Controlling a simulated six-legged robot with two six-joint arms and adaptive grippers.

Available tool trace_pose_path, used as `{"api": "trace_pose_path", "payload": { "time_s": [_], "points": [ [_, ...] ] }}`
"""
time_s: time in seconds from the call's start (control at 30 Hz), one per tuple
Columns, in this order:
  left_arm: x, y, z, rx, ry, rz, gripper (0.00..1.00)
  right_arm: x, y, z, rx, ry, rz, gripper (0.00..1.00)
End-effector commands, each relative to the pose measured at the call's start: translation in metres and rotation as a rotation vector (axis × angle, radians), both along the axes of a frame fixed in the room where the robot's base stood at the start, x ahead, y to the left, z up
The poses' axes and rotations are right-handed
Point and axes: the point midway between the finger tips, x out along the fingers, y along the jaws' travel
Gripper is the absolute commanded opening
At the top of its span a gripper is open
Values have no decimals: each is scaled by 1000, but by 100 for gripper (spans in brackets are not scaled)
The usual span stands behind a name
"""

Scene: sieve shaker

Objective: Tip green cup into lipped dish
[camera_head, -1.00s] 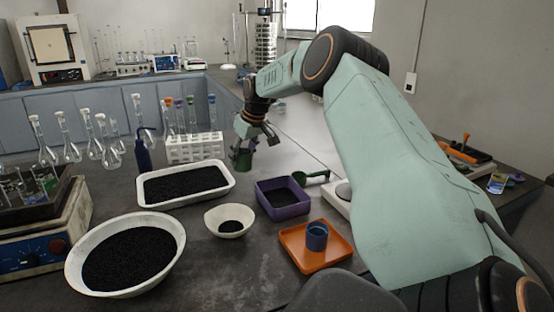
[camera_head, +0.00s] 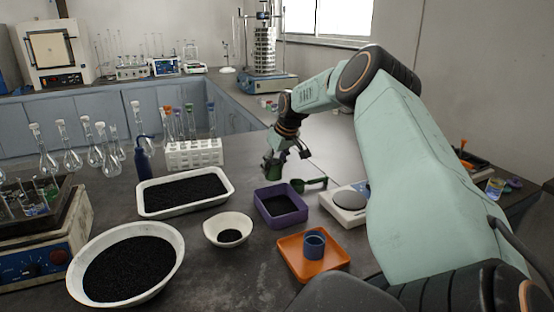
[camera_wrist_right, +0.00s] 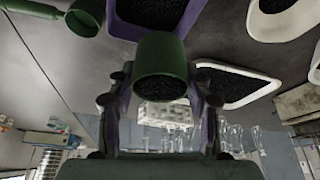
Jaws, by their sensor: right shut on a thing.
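The green cup (camera_head: 271,168) is held in my right gripper (camera_head: 288,159), just behind the purple square tub (camera_head: 281,205), which has black grains in it. In the right wrist view the green cup (camera_wrist_right: 162,55) sits between the two fingers of the right gripper (camera_wrist_right: 161,95), its dark round end facing the camera. A small white bowl (camera_head: 213,233) with a little black grain stands left of the purple tub. I cannot tell for sure which vessel is the lipped dish. My left gripper is out of view.
A green scoop (camera_head: 316,184) lies beside a balance (camera_head: 347,202). A blue cup (camera_head: 314,244) stands on an orange tray (camera_head: 329,264). A white tray (camera_head: 146,209) and a large white bowl (camera_head: 76,284) hold black grains. A tube rack (camera_head: 194,154) and several flasks stand behind.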

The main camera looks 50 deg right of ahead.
Motion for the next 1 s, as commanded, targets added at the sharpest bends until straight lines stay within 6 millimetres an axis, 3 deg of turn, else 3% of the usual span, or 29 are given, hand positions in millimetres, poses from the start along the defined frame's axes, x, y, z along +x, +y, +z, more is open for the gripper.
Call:
{"api": "trace_pose_path", "payload": {
  "time_s": [1.0],
  "points": [
    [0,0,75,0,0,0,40,-6,88,3,1,-2,5,15]
  ]
}}
